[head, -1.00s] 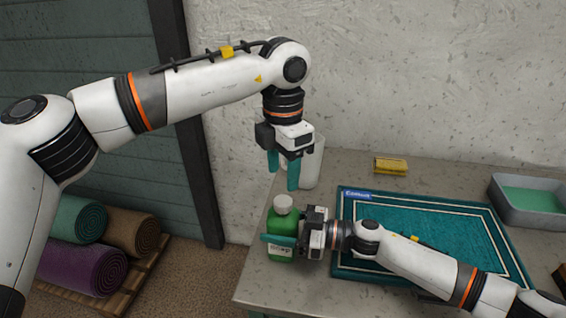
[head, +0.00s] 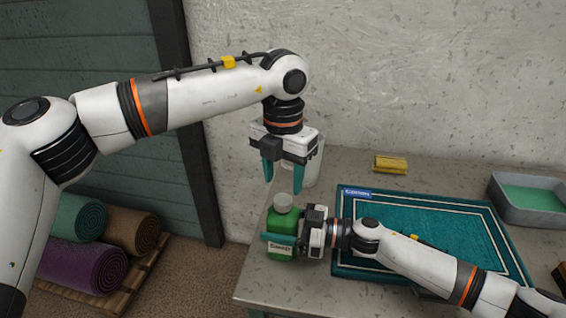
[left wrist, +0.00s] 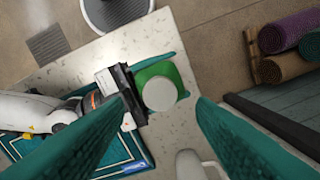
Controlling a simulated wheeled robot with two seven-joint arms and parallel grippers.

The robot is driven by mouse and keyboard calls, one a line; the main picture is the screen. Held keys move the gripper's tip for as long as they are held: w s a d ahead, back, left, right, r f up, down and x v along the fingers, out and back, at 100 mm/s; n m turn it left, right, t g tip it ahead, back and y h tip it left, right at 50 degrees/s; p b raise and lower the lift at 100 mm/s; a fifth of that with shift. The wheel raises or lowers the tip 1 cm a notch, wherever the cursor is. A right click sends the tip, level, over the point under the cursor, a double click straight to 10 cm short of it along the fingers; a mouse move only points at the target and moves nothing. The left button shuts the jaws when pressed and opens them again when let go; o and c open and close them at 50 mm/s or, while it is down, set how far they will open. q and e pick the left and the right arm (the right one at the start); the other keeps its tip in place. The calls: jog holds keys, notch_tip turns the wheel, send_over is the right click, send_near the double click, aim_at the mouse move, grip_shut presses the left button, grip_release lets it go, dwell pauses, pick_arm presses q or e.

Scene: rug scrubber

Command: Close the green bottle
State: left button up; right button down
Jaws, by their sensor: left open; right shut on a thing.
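The green bottle (head: 281,225) stands upright near the left front edge of the table, with a pale label. A light grey cap (head: 283,202) sits on its top; I cannot tell how tight it is. My right gripper (head: 280,240) is shut around the bottle's body from the right. My left gripper (head: 283,180) is open and empty, pointing down above the cap and apart from it. In the left wrist view the cap (left wrist: 160,94) lies between the two teal fingers, further off, with the green bottle (left wrist: 163,72) around it.
A white container (head: 313,165) stands behind my left gripper. A teal mat (head: 440,225) lies on the table (head: 262,285) to the right. A yellow sponge (head: 390,165) and a grey tray (head: 500,208) are further back. Rolled rugs (head: 85,265) lie on a pallet at left.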

aim_at(283, 199)
pick_arm(q)
jog(key=shift+f, duration=2.65)
jog(key=shift+c, duration=0.5)
jog(key=c, duration=0.9)
jog(key=m, duration=0.4)
jog(key=shift+m, duration=0.4)
jog(key=m, duration=0.3)
jog(key=o, duration=1.2)
jog(key=shift+c, duration=0.2)
notch_tip(283, 199, up, 12)
